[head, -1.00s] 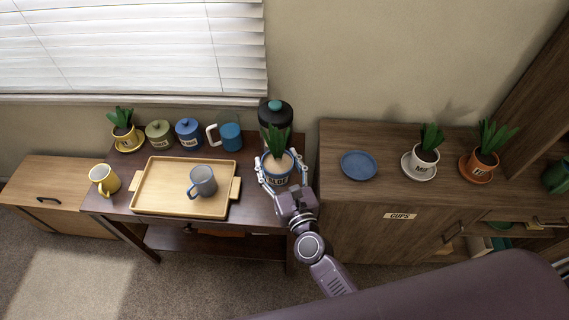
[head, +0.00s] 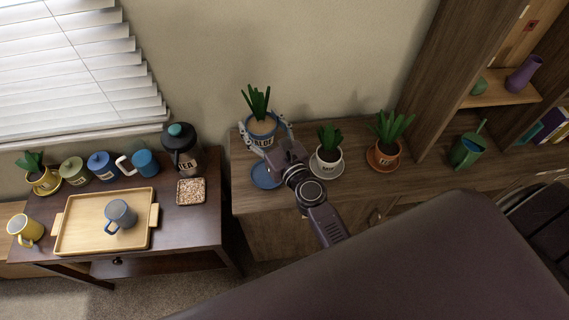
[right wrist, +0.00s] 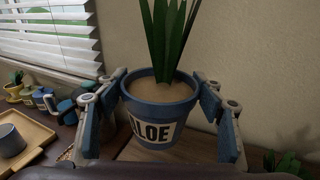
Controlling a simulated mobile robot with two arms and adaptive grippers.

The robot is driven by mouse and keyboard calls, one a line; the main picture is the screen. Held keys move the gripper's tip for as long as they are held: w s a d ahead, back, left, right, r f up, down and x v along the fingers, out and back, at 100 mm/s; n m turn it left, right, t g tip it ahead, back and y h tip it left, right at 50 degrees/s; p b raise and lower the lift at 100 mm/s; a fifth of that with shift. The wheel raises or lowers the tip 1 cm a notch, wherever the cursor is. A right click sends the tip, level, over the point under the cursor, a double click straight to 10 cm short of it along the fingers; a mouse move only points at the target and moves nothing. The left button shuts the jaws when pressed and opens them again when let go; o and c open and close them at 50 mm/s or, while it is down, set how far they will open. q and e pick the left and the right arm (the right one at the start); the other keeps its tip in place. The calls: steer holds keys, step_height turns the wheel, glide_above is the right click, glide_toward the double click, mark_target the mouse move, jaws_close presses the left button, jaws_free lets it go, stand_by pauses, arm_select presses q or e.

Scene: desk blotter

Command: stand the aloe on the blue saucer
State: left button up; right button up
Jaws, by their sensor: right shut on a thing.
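The aloe (head: 262,127) is a green spiky plant in a blue pot with a white label reading ALOE. My right gripper (head: 263,134) is shut around the pot, a finger on each side, and holds it upright. The right wrist view shows the pot (right wrist: 160,108) between the fingers, close up. The blue saucer (head: 265,177) is empty on the wooden cabinet top. In the head view the pot appears just behind and above it, seemingly raised; the gap is hard to judge. The saucer does not show in the right wrist view. My left gripper is out of view.
A plant in a white pot (head: 327,155) stands right of the saucer, then one in an orange pot (head: 385,153). A green watering can (head: 465,152) is farther right. The dark side table holds a wooden tray (head: 80,238), a granular square coaster (head: 191,191) and a tea canister.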

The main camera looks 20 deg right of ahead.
steer(key=shift+d+r, duration=0.15)
steer(key=shift+d, duration=0.15)
steer(key=f+b, duration=0.5)
steer(key=shift+a+f+b, duration=0.2)
steer(key=shift+f+b, duration=0.15)
step_height(320, 180, down, 14)
steer(key=b, duration=1)
steer(key=shift+w+d+r+b, duration=0.1)
steer(key=shift+b, duration=0.2)
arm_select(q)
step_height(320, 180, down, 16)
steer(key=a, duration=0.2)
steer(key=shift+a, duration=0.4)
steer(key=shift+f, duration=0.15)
